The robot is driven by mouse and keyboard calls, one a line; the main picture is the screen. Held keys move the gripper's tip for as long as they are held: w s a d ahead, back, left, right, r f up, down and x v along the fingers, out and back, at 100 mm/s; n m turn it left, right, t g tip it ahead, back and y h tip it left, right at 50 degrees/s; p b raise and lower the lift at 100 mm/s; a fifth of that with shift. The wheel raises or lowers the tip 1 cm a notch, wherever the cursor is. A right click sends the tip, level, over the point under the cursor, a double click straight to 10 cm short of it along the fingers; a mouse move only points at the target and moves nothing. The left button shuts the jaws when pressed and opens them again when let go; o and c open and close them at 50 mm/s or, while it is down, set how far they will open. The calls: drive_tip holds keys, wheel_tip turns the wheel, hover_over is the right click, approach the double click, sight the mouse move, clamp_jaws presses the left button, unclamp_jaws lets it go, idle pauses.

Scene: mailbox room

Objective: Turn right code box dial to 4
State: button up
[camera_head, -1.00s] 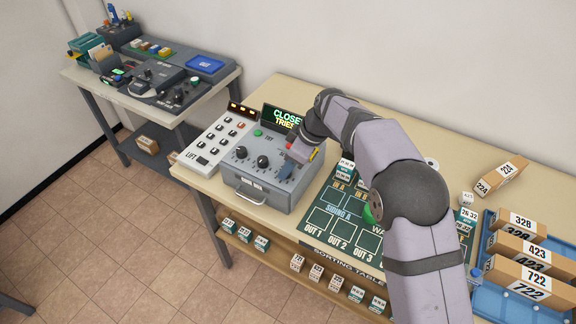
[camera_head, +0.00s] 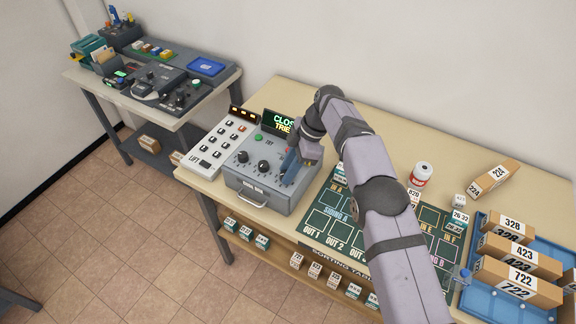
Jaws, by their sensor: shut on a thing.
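The grey code box (camera_head: 256,194) stands on the table at centre, with a drawer handle on its front. Two black dials show on its top, a left dial (camera_head: 241,157) and a middle dial (camera_head: 264,167). My gripper (camera_head: 288,172) points down over the right end of the dial row and is shut on the right dial. The jaws hide that dial, so its setting cannot be read. A green button (camera_head: 258,137) sits on the top of the box. The display (camera_head: 279,121) behind it is partly covered by my arm; "CLOS" and "TRIE" are legible.
A white keypad panel (camera_head: 216,144) adjoins the box on the left. The green sorting board (camera_head: 325,211) lies to the right. Beyond my arm are a red-white can (camera_head: 420,176) and a blue tray (camera_head: 496,291) with numbered boxes. A second table (camera_head: 215,87) stands at the back left.

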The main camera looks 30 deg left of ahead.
idle(0.5)
drive_tip(key=o, duration=1)
drive_tip(key=shift+o, duration=0.2)
drive_tip(key=shift+r, duration=0.1)
drive_tip(key=v, duration=0.5)
drive_tip(key=shift+w+d+r, duration=0.1)
drive_tip(key=shift+r, duration=0.3)
drive_tip(key=shift+w+d+r+p, duration=0.2)
drive_tip(key=shift+d+r+p, duration=0.1)
drive_tip(key=shift+r+p, duration=0.45)
drive_tip(key=shift+f, duration=0.15)
